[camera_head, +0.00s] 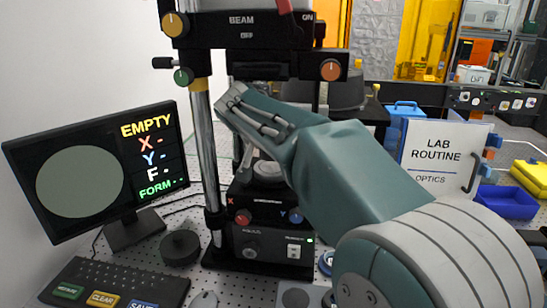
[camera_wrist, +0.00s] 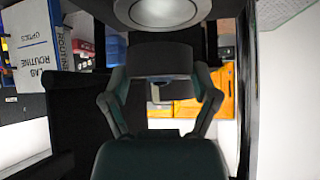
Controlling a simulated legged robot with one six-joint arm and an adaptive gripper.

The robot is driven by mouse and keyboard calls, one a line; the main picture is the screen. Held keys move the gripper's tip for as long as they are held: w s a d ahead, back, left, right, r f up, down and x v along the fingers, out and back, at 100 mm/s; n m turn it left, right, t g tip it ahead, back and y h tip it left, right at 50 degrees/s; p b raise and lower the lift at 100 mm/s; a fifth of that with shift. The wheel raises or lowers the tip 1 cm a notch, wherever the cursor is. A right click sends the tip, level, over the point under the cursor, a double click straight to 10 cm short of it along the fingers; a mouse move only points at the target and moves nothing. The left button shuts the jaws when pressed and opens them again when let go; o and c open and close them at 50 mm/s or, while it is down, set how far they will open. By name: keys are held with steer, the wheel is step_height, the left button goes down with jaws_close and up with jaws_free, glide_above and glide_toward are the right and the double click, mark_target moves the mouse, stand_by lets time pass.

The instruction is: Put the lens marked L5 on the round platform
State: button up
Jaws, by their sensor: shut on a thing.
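In the wrist view, which is upside down, my gripper (camera_wrist: 160,78) is shut on a dark, short cylindrical piece (camera_wrist: 160,56). Its two fingers press it from both sides. No L5 mark shows on it, so I cannot read which lens it is. A round pale platform with a lighter centre (camera_wrist: 160,10) is at the top edge, close to the held piece; a thin gap or contact cannot be told. In the head view the grey round platform (camera_head: 268,171) sits on the black stage under the beam head, and my arm hides most of the gripper and the held piece.
The monitor (camera_head: 100,168) at left reads EMPTY. The black beam head (camera_head: 240,38) hangs above the stage, with a chrome column (camera_head: 207,150) at its left. A keyboard (camera_head: 115,287), a black round knob piece (camera_head: 180,248), a LAB ROUTINE sign (camera_head: 440,155) and a blue bin (camera_head: 507,202) stand around.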

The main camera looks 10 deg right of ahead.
steer(key=shift+w+d, duration=0.25)
steer(key=shift+w, duration=0.3)
steer(key=shift+w+a, duration=0.1)
steer(key=f, duration=0.3)
steer(key=shift+a+f, duration=0.1)
steer(key=shift+a, duration=0.1)
steer(key=shift+d+f, duration=0.15)
steer(key=shift+d, duration=0.15)
steer(key=shift+f, duration=0.1)
steer(key=o, duration=1.1)
steer(key=shift+a, duration=0.2)
